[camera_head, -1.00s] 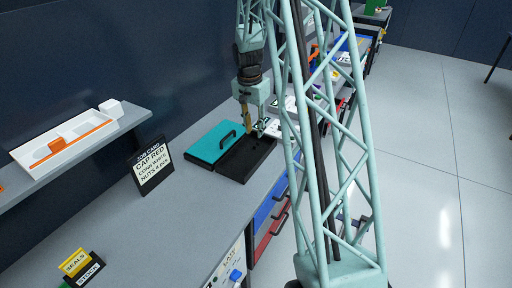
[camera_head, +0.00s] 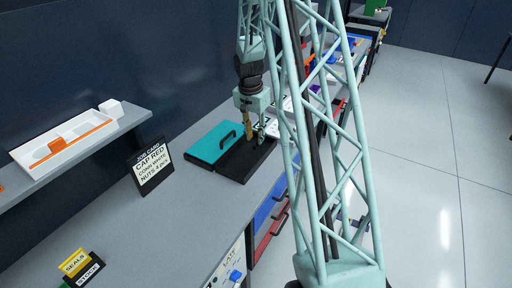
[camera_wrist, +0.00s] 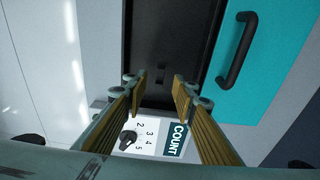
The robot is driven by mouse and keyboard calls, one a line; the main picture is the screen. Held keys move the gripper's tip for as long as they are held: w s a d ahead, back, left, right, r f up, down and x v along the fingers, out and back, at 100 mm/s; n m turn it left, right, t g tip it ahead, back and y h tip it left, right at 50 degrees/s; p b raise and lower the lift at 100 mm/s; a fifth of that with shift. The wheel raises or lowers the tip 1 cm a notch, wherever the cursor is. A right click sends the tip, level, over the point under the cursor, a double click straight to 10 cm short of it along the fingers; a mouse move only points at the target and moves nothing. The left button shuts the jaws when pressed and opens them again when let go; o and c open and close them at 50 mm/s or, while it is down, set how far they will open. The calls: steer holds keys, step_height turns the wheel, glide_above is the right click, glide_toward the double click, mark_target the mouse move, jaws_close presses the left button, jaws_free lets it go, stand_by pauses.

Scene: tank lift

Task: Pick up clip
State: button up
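My gripper (camera_head: 254,136) hangs over the open black case (camera_head: 236,174) on the bench. In the wrist view my gripper (camera_wrist: 155,86) is open, with its two tan-padded fingers apart and nothing between them. The case floor (camera_wrist: 172,30) lies below and beyond the fingertips. A small dark piece (camera_wrist: 160,67) shows on that floor, just beyond the gap between the fingertips. It may be the clip, but dark on dark I cannot tell for sure. In the head view the mast and gripper hide part of the case.
A teal lid (camera_head: 208,146) with a black handle (camera_wrist: 236,50) lies beside the case. A white COUNT panel with a dial (camera_wrist: 128,138) is near the fingers. A job card (camera_head: 154,166) stands on the bench, and a shelf holds a white tray (camera_head: 38,164).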

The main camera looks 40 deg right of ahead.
mark_target(256, 144)
steer(key=shift+w+d+f, duration=0.1)
steer(key=shift+d+f, duration=0.05)
steer(key=shift+f, duration=0.9)
steer(key=shift+d+f, duration=0.15)
steer(key=shift+f, duration=0.9)
steer(key=shift+c, duration=0.9)
steer(key=c, duration=0.6)
